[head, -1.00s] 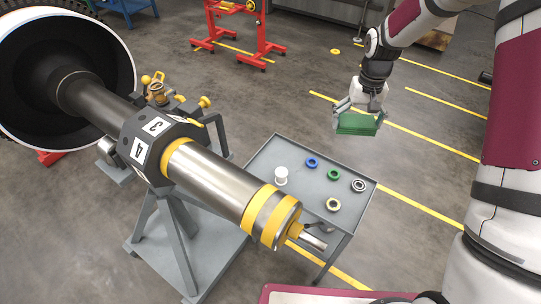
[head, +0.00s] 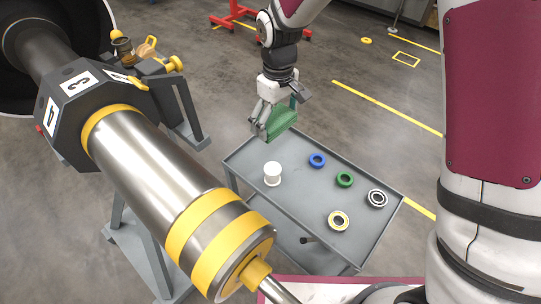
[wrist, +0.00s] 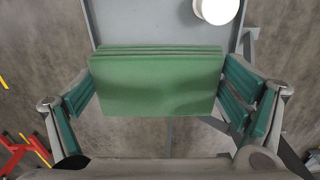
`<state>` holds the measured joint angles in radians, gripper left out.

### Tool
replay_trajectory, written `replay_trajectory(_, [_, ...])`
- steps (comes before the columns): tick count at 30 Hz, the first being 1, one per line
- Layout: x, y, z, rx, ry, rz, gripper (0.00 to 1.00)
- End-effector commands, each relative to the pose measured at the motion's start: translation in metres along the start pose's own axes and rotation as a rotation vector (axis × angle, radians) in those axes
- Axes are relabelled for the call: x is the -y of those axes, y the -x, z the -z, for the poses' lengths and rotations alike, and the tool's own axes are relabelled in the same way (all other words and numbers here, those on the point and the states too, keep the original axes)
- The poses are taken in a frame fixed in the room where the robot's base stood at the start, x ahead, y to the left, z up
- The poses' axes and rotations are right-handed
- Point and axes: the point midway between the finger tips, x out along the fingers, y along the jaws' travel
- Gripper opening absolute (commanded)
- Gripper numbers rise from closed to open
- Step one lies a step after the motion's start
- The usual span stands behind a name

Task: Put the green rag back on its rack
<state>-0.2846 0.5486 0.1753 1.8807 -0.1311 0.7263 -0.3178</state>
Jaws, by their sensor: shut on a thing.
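The green rag (head: 284,122) is a folded rectangular block of cloth. My gripper (head: 272,120) is shut on it, above the far left edge of the grey cart (head: 300,222). In the wrist view the rag (wrist: 157,84) spans between the two finger pads of my gripper (wrist: 157,95), its folded layers showing along the upper edge. The cart's grey top (wrist: 160,22) shows below and beyond it. I cannot make out a rack for the rag in these views.
On the cart top stand a white spool (head: 272,174), a blue ring (head: 317,160), a green ring (head: 345,179), a metal bearing (head: 377,198) and a cream ring (head: 338,220). The large rotor shaft (head: 150,160) on its stand fills the left. Open floor lies beyond the cart.

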Motion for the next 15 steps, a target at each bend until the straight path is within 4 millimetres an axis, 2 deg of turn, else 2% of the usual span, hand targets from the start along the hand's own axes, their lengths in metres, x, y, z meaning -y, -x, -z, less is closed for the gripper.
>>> replay_trajectory(7, [0.010,-0.021,0.006,0.002,0.059,0.001,0.67])
replay_trajectory(15, [0.010,-0.065,0.006,0.002,0.059,0.001,0.67])
